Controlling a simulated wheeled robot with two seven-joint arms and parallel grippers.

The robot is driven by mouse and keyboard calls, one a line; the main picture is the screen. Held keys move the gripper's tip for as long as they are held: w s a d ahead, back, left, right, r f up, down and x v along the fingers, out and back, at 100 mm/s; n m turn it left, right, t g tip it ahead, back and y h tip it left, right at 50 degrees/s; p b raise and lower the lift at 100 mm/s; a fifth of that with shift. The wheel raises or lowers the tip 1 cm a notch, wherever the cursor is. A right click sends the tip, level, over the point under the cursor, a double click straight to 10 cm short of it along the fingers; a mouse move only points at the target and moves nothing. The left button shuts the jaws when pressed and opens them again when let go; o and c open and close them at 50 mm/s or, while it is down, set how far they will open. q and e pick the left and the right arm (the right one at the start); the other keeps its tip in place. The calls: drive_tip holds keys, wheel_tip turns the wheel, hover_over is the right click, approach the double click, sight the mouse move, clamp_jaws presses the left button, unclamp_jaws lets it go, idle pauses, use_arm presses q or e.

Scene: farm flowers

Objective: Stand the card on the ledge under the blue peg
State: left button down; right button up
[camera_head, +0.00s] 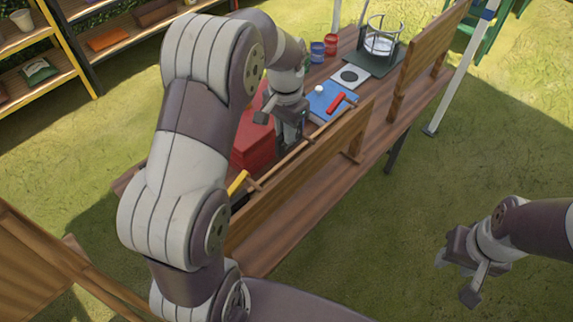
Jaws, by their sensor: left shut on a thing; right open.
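My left gripper (289,128) points down over the wooden table, between the red box and the near wooden board. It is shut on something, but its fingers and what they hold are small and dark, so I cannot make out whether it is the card. My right gripper (462,278) is open and empty over the grass at the lower right.
The table (368,146) also bears a red box (252,146), a blue mat (322,104) with a red cylinder (335,103) and white ball, a white square with a black disc (349,77), paint cups and a wire-framed container. Another wooden board (430,48) stands farther back.

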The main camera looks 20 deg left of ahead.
sight(287, 150)
use_arm(q)
wheel_tip(287, 150, down, 8)
drive_tip(key=shift+d+f+p, duration=0.1)
drive_tip(key=shift+f+p, duration=0.05)
drive_tip(key=shift+p, duration=1)
drive_tip(key=shift+f, duration=0.2)
drive_tip(key=c, duration=1.3)
unclamp_jaws()
drive_tip(key=shift+o, duration=1)
